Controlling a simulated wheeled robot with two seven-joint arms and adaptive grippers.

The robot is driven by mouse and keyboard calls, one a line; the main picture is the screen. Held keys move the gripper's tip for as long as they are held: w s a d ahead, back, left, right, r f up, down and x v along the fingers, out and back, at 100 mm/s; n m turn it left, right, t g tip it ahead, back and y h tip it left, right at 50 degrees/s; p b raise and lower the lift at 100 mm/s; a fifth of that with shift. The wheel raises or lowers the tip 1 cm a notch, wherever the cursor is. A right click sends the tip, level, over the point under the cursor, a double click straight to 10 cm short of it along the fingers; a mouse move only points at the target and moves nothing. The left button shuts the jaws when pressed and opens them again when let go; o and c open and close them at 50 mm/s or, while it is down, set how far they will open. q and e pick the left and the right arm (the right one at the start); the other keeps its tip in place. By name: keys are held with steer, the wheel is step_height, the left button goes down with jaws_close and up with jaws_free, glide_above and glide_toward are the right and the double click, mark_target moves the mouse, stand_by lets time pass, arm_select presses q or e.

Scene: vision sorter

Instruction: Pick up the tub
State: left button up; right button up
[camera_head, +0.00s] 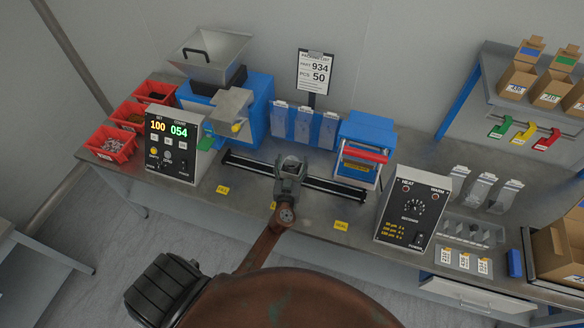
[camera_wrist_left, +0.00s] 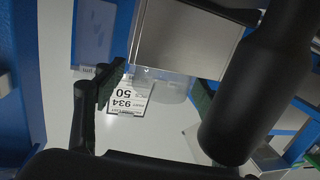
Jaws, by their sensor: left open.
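A clear, pale tub (camera_wrist_left: 172,91) shows faintly in the left wrist view, which is upside down. It appears to stand upright against a steel platform (camera_wrist_left: 185,38). My left gripper (camera_wrist_left: 160,100) is open, with one dark finger on each side of the picture and the tub showing beyond the gap. I see no finger closed on the tub. In the head view my left gripper (camera_head: 290,168) is over the middle of the bench, above the black rail; I cannot make out the tub there, as the gripper and wrist cover that spot.
A counter box (camera_head: 168,146) and red bins (camera_head: 110,145) stand left on the bench (camera_head: 235,190). A blue machine (camera_head: 255,108) and blue sealer (camera_head: 365,145) stand behind. A heat control box (camera_head: 412,210) is right. A packing list (camera_head: 315,68) stands at the back.

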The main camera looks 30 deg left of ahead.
arm_select(q)
steer(key=c, duration=1.4)
